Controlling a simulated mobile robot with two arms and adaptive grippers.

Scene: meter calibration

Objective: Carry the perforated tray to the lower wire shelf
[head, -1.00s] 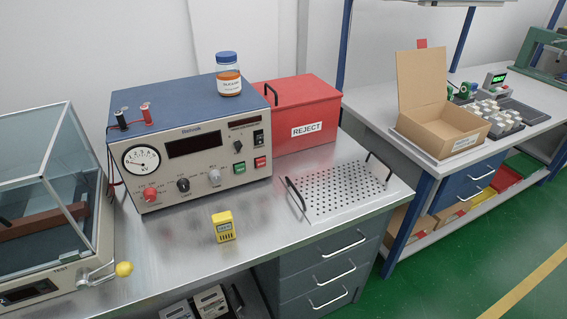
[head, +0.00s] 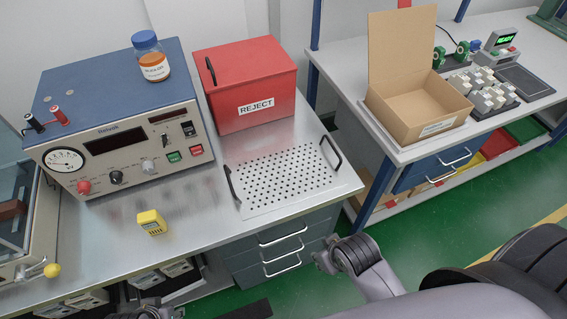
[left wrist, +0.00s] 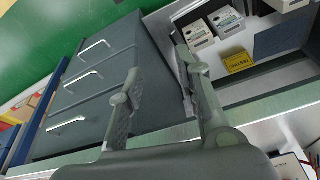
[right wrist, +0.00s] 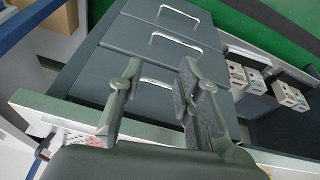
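The perforated tray (head: 282,180), a flat pale plate with many holes, lies on the steel bench near its right end. It has a black handle at each end, left (head: 232,187) and right (head: 331,152). Its edge and a handle (right wrist: 43,146) show in the right wrist view. My right gripper (head: 338,254) is in front of the bench's right end, below the tray and apart from it; its fingers (right wrist: 160,75) are open and empty. My left gripper (left wrist: 158,82) is open and empty, near the drawer front; the head view shows only part of it at the bottom edge. I cannot identify a wire shelf.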

